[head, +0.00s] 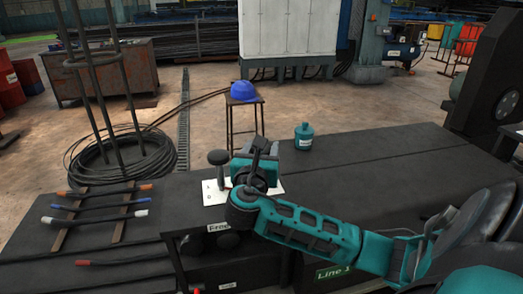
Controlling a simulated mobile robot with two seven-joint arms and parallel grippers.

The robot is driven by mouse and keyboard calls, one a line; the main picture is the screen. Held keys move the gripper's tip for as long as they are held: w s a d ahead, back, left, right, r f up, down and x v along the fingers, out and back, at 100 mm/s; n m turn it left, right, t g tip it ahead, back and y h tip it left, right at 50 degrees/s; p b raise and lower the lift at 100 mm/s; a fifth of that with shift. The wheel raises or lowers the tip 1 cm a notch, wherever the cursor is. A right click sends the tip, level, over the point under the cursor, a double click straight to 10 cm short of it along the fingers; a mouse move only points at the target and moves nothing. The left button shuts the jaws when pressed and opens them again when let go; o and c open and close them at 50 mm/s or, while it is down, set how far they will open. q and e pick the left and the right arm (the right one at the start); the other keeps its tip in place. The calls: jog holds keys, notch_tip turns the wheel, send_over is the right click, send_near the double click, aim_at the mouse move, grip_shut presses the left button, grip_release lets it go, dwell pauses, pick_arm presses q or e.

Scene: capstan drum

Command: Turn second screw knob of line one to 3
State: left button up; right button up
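A dark round-topped knob (218,157) stands upright on a white plate (211,197) on the dark console. My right arm comes in from the right, and its gripper (258,160) is just right of this knob, over the right part of the white surface. My gripper and wrist cover whatever is beneath them, so no second knob shows clearly. Its fingers are too small and overlapped to tell whether they are open or shut. A green "Line 1" label (333,271) is on the console front, partly behind my arm. My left gripper is not in view.
A teal canister (304,136) stands on the console behind my arm. A blue helmet (243,91) rests on a stool (245,120) beyond. Several cables with coloured ends lie at the left beside a wire coil (120,160). The console's right top is mostly clear.

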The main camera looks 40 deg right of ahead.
jog(key=shift+w+r+m+g+h, duration=0.1)
jog(key=shift+r+m+g+h, duration=0.1)
jog(key=shift+m+g+h, duration=0.45)
jog(key=shift+r+m+g+h, duration=0.15)
jog(key=shift+m+g+h, duration=0.2)
jog(key=shift+m+g, duration=0.45)
jog(key=shift+d+r+g, duration=0.1)
jog(key=shift+g, duration=0.25)
jog(key=o, duration=1)
jog(key=shift+c, duration=0.2)
jog(key=shift+f, duration=0.25)
jog(key=shift+s+a, duration=0.2)
jog(key=shift+a, duration=0.25)
jog(key=v, duration=1.2)
jog(key=shift+a+f, duration=0.1)
